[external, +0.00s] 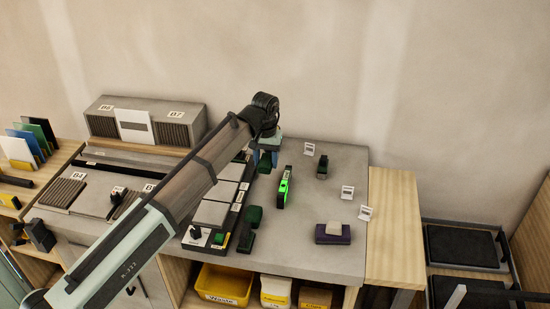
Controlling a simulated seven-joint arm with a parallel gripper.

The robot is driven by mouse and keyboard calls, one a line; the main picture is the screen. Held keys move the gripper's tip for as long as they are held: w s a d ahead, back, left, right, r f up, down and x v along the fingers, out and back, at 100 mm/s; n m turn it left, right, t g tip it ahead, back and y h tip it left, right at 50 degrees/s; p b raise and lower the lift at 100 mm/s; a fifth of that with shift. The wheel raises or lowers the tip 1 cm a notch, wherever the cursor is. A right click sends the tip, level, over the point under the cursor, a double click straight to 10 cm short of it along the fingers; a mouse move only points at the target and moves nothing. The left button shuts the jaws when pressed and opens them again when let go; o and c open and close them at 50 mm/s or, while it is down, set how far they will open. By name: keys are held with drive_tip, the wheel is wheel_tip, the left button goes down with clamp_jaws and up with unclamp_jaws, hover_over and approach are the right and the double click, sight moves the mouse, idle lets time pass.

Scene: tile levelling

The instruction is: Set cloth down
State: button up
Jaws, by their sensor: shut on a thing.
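My gripper (265,160) is at the far end of my arm, low over the grey worktop (310,265), just right of the light tile panels (212,213). The arm's wrist hides much of it. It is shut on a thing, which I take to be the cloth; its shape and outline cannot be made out. I cannot tell whether it touches the worktop. A purple block with a whitish top (333,233) stands apart at the right front.
A bright green and black upright tool (283,187) stands just right of my gripper. Dark green blocks (254,216) lie near the panels; another dark item (322,167) stands at the back right. Small white label cards (347,192) line the right side. The right-hand worktop has free room.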

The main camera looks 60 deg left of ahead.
sight(266, 183)
drive_tip(key=shift+f, duration=3.1)
drive_tip(key=shift+f, duration=0.1)
drive_tip(key=o, duration=0.7)
drive_tip(key=shift+o, duration=0.3)
wheel_tip(266, 183, up, 12)
drive_tip(key=shift+r, duration=0.1)
